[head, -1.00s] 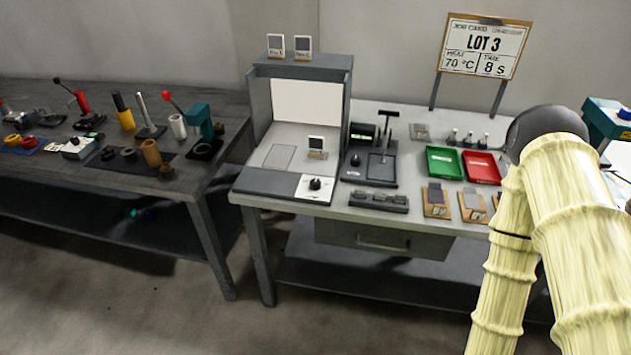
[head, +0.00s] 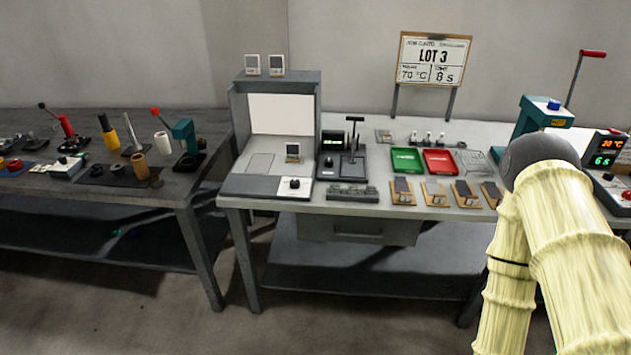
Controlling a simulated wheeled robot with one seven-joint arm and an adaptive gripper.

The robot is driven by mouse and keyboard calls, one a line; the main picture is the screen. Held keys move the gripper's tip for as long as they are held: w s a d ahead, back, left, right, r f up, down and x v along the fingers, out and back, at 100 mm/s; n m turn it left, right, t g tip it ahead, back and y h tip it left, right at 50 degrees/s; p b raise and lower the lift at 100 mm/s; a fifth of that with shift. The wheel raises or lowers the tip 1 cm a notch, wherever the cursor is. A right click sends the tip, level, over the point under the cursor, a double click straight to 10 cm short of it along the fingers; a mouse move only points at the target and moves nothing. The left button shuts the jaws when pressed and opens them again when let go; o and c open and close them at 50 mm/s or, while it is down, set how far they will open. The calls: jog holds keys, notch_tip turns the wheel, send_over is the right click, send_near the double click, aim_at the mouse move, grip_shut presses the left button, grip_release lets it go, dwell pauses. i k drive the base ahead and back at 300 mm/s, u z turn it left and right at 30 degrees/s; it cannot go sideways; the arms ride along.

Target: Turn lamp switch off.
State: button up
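A grey light booth (head: 321,95) with a bright white back panel (head: 281,114) stands at the left end of the middle bench. A black knob (head: 294,183) sits on a white plate (head: 303,192) at the booth's front right corner; it looks like a rotary switch, but its marking is too small to read. A small framed sample (head: 292,152) stands inside the booth. My arm, in a pale yellow ribbed cover, fills the lower right. My gripper is not visible in the head view.
The middle bench (head: 341,207) also holds a black lever device (head: 352,160), a green tray (head: 406,160), a red tray (head: 440,162) and several wooden sample blocks (head: 433,193). A left bench (head: 177,198) holds hand tools. Floor in front is clear.

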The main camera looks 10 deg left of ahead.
aim_at(294, 183)
jog(key=z, duration=0.95)
jog(key=i, duration=0.85)
jog(key=u, duration=2.1)
